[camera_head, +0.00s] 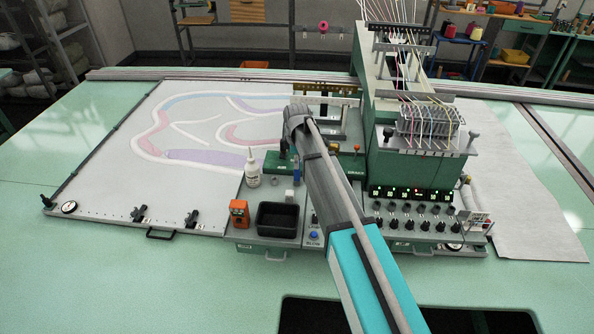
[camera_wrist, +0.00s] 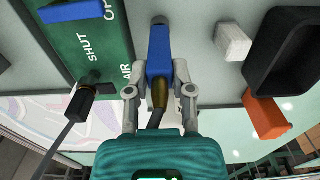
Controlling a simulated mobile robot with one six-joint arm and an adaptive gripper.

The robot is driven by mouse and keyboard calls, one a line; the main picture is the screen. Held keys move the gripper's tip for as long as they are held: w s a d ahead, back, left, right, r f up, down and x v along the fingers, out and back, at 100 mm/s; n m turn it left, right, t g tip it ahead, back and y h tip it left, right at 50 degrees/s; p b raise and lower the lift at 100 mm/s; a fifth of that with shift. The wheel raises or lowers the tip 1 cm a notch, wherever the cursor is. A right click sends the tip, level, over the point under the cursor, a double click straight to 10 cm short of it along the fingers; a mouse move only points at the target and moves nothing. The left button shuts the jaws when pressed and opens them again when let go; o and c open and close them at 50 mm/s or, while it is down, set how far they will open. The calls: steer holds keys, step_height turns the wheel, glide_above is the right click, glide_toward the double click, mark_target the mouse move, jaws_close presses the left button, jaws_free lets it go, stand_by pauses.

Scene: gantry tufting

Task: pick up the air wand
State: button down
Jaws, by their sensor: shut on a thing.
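The air wand (camera_wrist: 160,45) has a blue body, a brass-coloured part (camera_wrist: 160,92) and a dark hose running down towards my gripper's teal body. In the wrist view my gripper (camera_wrist: 160,88) is shut on the wand, with one grey finger on each side. The wand's far end points up the picture over the grey panel, beside the green plate (camera_wrist: 92,45) lettered AIR and SHUT. I cannot tell whether it touches the panel. In the head view my arm covers most of this area and my gripper cannot be made out.
A black tray (camera_wrist: 284,75), a white block (camera_wrist: 233,42) and an orange box (camera_wrist: 266,115) are close by on the right. A black valve with a stem (camera_wrist: 82,92) is at the left. A white bottle (camera_head: 252,168) stands by the green plate. The tufting machine (camera_head: 400,165) rises at the right.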

steer(key=shift+r, duration=0.1)
stand_by(0.3)
step_height(320, 180, up, 3)
steer(key=p, duration=0.3)
steer(key=s+d+r+p, duration=0.3)
steer(key=s+r+p, duration=0.6)
steer(key=s, duration=0.4)
steer(key=shift+s+d+r+p, duration=0.15)
steer(key=shift+s+r+p, duration=0.15)
steer(key=shift+r+p, duration=0.15)
steer(key=c, duration=1.1)
jaws_free()
steer(key=shift+c, duration=0.2)
jaws_close()
